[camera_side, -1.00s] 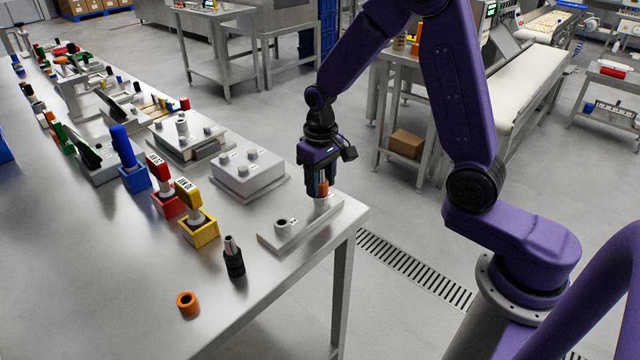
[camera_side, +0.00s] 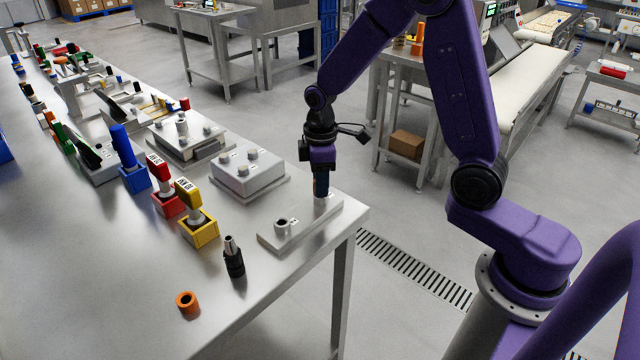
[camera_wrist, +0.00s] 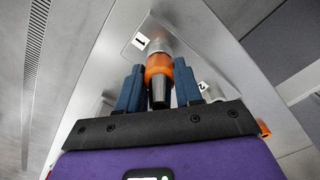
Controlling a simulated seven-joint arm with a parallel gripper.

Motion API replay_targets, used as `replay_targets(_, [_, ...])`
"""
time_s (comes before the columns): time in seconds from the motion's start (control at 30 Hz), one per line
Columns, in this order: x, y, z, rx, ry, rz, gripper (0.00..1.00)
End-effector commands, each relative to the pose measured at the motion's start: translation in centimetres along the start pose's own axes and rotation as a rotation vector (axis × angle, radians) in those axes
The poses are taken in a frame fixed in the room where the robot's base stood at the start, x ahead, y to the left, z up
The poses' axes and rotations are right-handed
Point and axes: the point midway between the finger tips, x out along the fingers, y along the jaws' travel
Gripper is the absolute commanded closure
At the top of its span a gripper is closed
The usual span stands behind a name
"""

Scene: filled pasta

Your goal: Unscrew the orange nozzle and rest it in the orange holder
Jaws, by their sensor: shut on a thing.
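The orange nozzle (camera_wrist: 157,63) shows in the wrist view as an orange band with a dark tip, on a silver post by the label 1. My gripper (camera_wrist: 160,76) is shut on it, one blue finger on each side. In the side view my gripper (camera_side: 321,194) points down over the far post of a metal plate (camera_side: 290,234), and its fingers hide the nozzle. The orange holder (camera_side: 188,304), a short open ring, stands empty near the table's front edge, well left of my gripper. I cannot tell whether the nozzle's thread is loose.
A second, bare post (camera_side: 282,227) stands on the plate. A black and silver piece (camera_side: 233,258) stands upright between plate and holder. Yellow (camera_side: 199,232), red (camera_side: 167,204) and blue (camera_side: 134,178) holders with tools stand further left. A grey box (camera_side: 249,175) is behind the plate.

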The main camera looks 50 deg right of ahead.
Motion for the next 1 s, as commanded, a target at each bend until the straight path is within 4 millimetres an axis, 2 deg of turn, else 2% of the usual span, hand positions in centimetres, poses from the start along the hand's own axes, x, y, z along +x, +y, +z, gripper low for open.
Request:
replay_targets(0.2, [-0.01, -0.04, -0.03, -0.142, 0.000, -0.001, 1.00])
replay_targets(0.57, [-0.01, -0.04, -0.03, -0.184, 0.000, -0.001, 1.00])
replay_targets(1.0, [-0.07, -0.02, -0.05, -0.705, 0.001, 0.000, 1.00])
